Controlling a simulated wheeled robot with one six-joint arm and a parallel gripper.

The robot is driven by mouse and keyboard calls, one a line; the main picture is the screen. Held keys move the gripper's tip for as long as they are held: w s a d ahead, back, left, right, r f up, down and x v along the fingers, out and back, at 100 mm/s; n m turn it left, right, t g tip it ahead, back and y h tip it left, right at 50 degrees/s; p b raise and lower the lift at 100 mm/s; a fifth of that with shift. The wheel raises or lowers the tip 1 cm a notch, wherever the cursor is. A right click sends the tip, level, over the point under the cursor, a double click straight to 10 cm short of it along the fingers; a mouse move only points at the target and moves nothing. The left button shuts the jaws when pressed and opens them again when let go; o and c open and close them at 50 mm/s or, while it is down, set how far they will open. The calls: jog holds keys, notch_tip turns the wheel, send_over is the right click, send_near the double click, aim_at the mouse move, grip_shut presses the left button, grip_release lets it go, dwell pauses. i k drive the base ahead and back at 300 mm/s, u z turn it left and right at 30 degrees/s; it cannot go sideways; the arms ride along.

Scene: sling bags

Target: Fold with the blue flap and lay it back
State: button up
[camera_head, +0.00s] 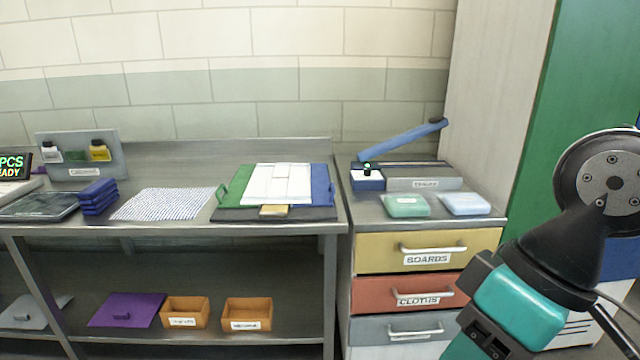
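A folding board (232,214) lies on the metal bench, right of its middle, on a dark base. Its blue flap (321,186) is on the right side and looks flat. A green flap (240,187) is on the left side, with a small green tab sticking out. A white folded-looking piece (277,184) covers the middle between the two flaps and partly overlaps them. A small tan tab (273,211) sits at the front edge. My arm shows at the right, well apart from the board. My gripper is not in view.
A patterned cloth (166,204) and a stack of blue cloths (98,196) lie left of the board. A drawer cabinet (428,288) on the right carries a device with a raised blue lever (402,141) and green and blue pads. Orange bins (246,313) stand below.

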aim_at(321, 188)
jog(key=k, duration=0.55)
jog(key=u, duration=0.5)
jog(key=i, duration=1.45)
jog(key=u, duration=0.05)
